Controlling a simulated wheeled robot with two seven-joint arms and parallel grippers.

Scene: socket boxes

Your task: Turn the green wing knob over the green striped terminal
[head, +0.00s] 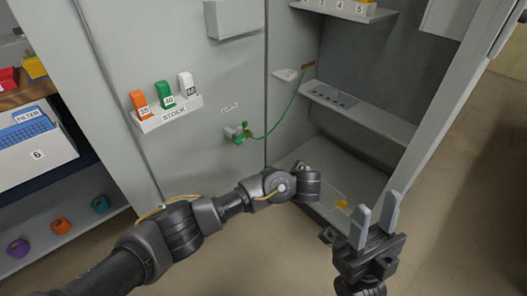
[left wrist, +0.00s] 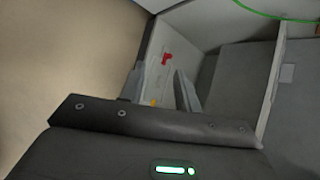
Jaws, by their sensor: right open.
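The green wing knob (head: 246,128) is on the grey cabinet wall, below a small tilted label. A green cable (head: 272,131) runs from it up to a brown piece at the right. The terminal is too small to tell its stripes or how the knob sits on it. My right gripper (head: 376,222) is open and empty, right of and below the knob, in front of the cabinet's lower compartment. My left arm reaches in below the knob, its gripper not clear in the head view. In the left wrist view my left gripper (left wrist: 160,82) has its fingers apart, nothing between them.
A stock ledge (head: 170,115) holds orange, green and white blocks. A shelf (head: 360,115) and a yellow piece (head: 342,203) are in the cabinet. A red piece (left wrist: 167,59) shows in the left wrist view. The wall around the knob is clear.

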